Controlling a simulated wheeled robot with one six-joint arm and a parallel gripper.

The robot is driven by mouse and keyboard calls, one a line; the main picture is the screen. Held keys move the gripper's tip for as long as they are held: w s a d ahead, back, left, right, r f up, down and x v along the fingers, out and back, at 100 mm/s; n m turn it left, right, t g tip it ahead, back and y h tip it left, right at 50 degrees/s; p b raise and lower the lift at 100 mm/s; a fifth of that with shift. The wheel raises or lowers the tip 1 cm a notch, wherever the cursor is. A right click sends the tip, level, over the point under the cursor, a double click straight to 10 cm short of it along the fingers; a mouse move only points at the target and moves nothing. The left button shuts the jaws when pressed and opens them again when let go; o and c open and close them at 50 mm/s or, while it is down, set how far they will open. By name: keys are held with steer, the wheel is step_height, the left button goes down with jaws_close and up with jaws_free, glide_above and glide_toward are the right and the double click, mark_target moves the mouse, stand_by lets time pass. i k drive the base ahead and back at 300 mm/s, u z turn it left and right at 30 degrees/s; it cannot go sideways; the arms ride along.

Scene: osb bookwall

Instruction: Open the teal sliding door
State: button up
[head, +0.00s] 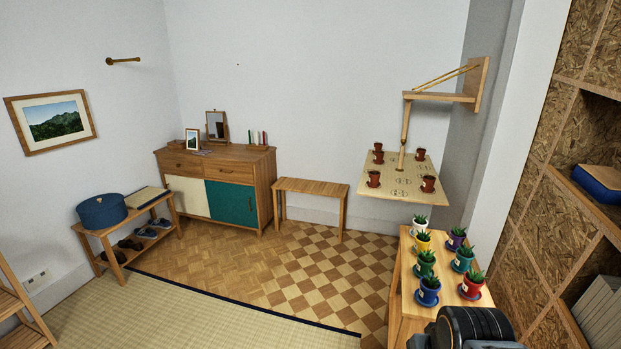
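The teal sliding door (231,203) is the right-hand lower front panel of a wooden sideboard (262,166) against the back wall. A cream panel (188,196) covers the left lower half beside it. The teal door looks shut, with no gap showing between the panels. A small handle on it is too small to make out clearly. A dark, rounded part of my arm shows at the bottom right edge, far from the sideboard. My gripper's fingers are not in view.
A shoe rack (103,236) with a blue round box (102,210) stands left of the sideboard, a low wooden bench (311,186) right of it. A table of potted plants (404,257) is at right. The floor (235,262) before the sideboard is clear.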

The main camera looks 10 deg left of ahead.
mark_target(235, 204)
steer(key=u, duration=0.8)
steer(key=i, duration=2.3)
steer(key=u, duration=0.8)
steer(key=i, duration=3.4)
steer(key=z, duration=0.1)
